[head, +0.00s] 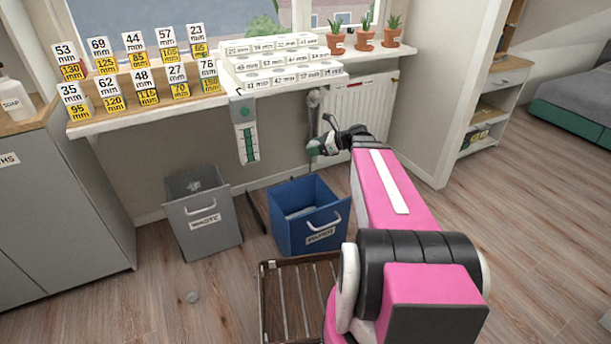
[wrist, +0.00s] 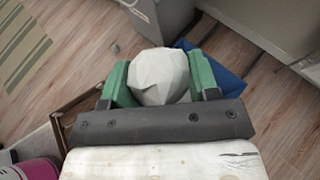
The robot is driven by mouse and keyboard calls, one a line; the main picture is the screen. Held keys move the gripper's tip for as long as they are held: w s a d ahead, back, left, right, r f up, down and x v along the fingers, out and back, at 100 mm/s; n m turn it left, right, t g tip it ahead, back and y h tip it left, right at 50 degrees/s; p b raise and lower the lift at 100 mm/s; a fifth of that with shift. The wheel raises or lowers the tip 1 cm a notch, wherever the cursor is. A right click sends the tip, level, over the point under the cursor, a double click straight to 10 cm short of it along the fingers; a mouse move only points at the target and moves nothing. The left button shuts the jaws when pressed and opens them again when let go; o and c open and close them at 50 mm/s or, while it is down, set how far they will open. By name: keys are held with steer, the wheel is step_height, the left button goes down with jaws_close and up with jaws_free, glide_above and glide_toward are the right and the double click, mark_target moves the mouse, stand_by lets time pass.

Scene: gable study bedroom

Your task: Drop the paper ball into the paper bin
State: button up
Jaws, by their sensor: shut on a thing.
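My gripper (wrist: 160,82) has green fingers shut on a white, faceted paper ball (wrist: 158,72), one finger on each side. In the head view my gripper (head: 324,145) is held up in front of the wall, higher than the blue paper bin (head: 292,232). This bin stands open on the floor, with a white handle, a label that seems to read "PAPIER" and pale stuff inside. In the wrist view part of the blue bin (wrist: 228,80) shows behind the right finger; the rest is hidden. The ball is hard to make out in the head view.
A grey bin (head: 208,228) with pale contents stands left of the blue one. A slatted brown crate (head: 268,305) is in front. A windowsill (head: 150,112) with cards and a radiator (head: 362,110) are behind.

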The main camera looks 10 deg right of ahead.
steer(key=w+f+n+g, duration=0.1)
steer(key=w+f+g, duration=0.1)
steer(key=f, duration=0.9)
steer(key=w+f+n+g+y, duration=0.1)
steer(key=w+f+n, duration=0.1)
steer(key=f, duration=1)
steer(key=shift+w+a+f+g, duration=0.3)
steer(key=shift+w+g, duration=0.1)
steer(key=shift+w, duration=0.35)
steer(key=o, duration=1)
steer(key=shift+r, duration=0.1)
steer(key=v, duration=1)
steer(key=shift+s+d, duration=0.1)
steer(key=shift+d, duration=0.35)
